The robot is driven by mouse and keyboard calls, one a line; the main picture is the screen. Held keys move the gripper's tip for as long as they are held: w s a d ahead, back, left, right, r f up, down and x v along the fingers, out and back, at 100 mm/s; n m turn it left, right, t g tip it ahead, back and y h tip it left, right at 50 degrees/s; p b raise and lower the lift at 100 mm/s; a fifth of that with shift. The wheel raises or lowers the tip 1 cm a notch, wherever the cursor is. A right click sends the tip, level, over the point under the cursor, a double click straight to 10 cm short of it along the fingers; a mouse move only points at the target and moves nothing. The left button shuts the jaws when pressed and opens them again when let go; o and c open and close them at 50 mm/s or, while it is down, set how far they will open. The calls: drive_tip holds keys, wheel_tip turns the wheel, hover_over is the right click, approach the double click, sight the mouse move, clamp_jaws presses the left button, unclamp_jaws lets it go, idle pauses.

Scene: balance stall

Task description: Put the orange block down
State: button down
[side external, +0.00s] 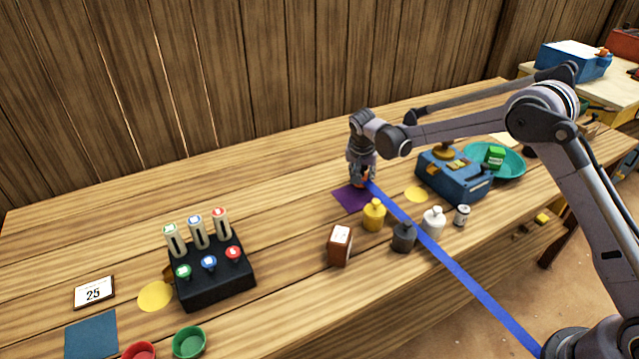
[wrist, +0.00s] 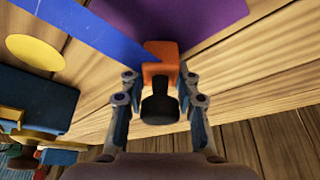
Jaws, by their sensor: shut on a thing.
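The orange block (wrist: 160,72) has a dark knob (wrist: 158,105) and shows in the wrist view between the fingers of my gripper (wrist: 159,86). My gripper is shut on it. In the side view my gripper (side external: 362,177) points down beside the blue stripe, over the far right part of the purple mat (side external: 347,201). Only a little of the orange block shows there, partly hidden by the fingers. In the wrist view the block overlaps the edges of the purple mat and the blue stripe. I cannot tell whether it touches the table.
A blue stripe (side external: 462,280) crosses the table. Yellow (side external: 374,217), dark (side external: 404,238) and white (side external: 433,222) weights stand near it. A blue balance device (side external: 457,180) and teal dish (side external: 512,165) are right. A black rack (side external: 215,280) is left. The table behind my gripper is clear.

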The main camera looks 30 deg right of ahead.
drive_tip(key=shift+f, duration=0.25)
drive_tip(key=shift+f, duration=0.15)
drive_tip(key=c, duration=1)
unclamp_jaws()
